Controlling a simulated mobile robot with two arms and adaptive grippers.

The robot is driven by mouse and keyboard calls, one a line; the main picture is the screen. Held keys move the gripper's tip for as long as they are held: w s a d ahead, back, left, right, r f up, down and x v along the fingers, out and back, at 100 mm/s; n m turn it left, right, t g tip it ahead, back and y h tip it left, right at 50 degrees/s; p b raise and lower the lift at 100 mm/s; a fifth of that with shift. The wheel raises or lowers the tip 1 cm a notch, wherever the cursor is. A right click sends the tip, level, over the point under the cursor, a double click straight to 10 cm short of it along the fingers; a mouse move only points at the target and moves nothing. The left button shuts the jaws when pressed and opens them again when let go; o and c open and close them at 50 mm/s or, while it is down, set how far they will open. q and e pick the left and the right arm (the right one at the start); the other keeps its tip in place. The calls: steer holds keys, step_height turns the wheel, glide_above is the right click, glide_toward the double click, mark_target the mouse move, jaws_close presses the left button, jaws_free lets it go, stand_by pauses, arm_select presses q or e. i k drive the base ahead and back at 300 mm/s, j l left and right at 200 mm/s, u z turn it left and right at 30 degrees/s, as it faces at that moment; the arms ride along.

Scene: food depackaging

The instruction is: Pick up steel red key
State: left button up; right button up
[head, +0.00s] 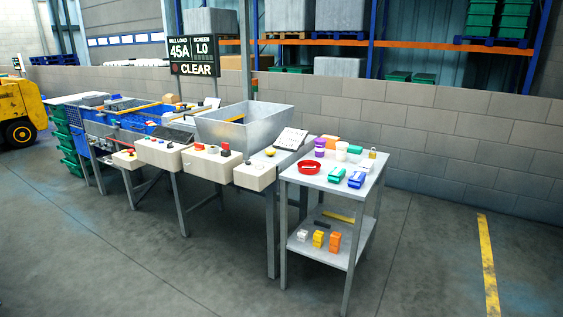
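I cannot make out a steel red key for certain at this size. Neither of my grippers is in view.
The table top also holds a purple-banded cup (319,148), a blue item (356,180), a green item (336,174) and a brass padlock-like item (373,153). A hopper (243,125) stands left. The floor in front is clear.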

mark_target(225, 145)
steer(key=i+l+u, duration=0.35)
steer(key=i+u, duration=0.2)
steer(key=i, duration=0.15)
steer(key=i+l+z, duration=0.3)
steer(key=i+l, duration=0.3)
steer(key=i, duration=0.1)
